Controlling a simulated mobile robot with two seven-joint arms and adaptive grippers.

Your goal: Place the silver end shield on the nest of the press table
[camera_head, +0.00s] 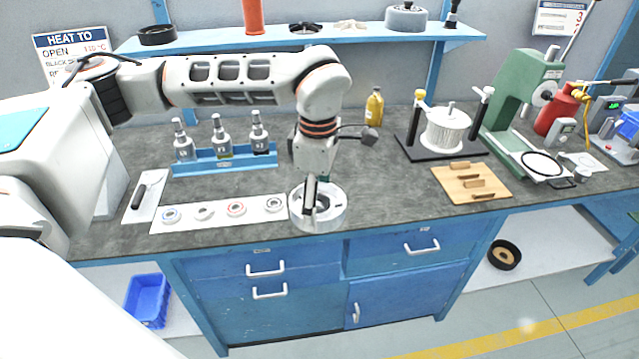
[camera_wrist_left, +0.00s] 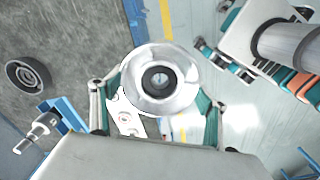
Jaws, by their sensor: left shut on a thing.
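The silver end shield (camera_head: 332,212) is a round, shiny metal piece at the front edge of the bench. My left gripper (camera_head: 311,192) points down and is shut on it. In the left wrist view the end shield (camera_wrist_left: 184,91) fills the middle, with a dark hole at its centre, and the finger linkages show on both sides. I cannot tell whether it touches the bench. The green press (camera_head: 511,85) stands at the right of the bench. A pale round plate with a black rim (camera_head: 543,164) lies at its base; I cannot tell whether this is the nest. My right gripper is out of view.
A white strip with several small rings (camera_head: 219,213) lies left of the end shield. A blue rack of bottles (camera_head: 225,166) is behind it. A wooden board with blocks (camera_head: 447,184) and a wound white coil (camera_head: 445,130) on a black base stand between shield and press.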

